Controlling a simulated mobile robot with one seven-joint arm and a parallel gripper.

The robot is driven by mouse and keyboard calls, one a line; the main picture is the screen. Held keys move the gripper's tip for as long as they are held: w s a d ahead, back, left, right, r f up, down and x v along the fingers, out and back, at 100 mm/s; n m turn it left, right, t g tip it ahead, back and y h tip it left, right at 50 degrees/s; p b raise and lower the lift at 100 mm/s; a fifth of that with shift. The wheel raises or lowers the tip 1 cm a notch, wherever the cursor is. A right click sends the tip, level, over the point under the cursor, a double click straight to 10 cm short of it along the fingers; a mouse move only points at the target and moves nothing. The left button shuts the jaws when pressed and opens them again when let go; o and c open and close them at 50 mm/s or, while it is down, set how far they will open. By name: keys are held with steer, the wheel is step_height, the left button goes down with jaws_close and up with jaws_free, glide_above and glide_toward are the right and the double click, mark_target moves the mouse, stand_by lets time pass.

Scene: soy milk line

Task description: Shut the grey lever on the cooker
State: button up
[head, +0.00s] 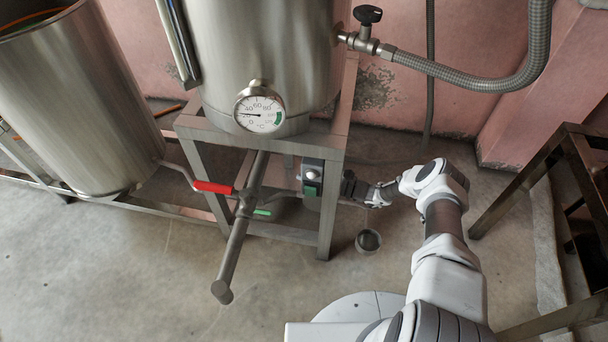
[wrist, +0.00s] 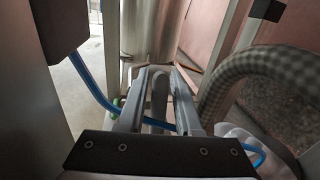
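The cooker (head: 265,50) is a steel tank with a round dial, standing on a steel frame. In the wrist view, my gripper (wrist: 160,78) has its two grey fingers apart. A grey, rounded upright bar (wrist: 159,95) shows between the fingers; it may be the grey lever, but I cannot tell whether the fingers touch it. In the head view, my gripper reaches low beside the cooker's right front leg, and its fingertips are hidden behind the leg and switch box. No grey lever is clear there.
A switch box (head: 312,178) is on the frame leg close to my gripper. A ribbed hose (wrist: 240,75) and a blue tube (wrist: 92,84) run near the fingers. A steel table (head: 575,165) stands right.

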steer(key=shift+w+a, duration=0.25)
steer(key=shift+a, duration=0.35)
jaws_close()
stand_by(1.1)
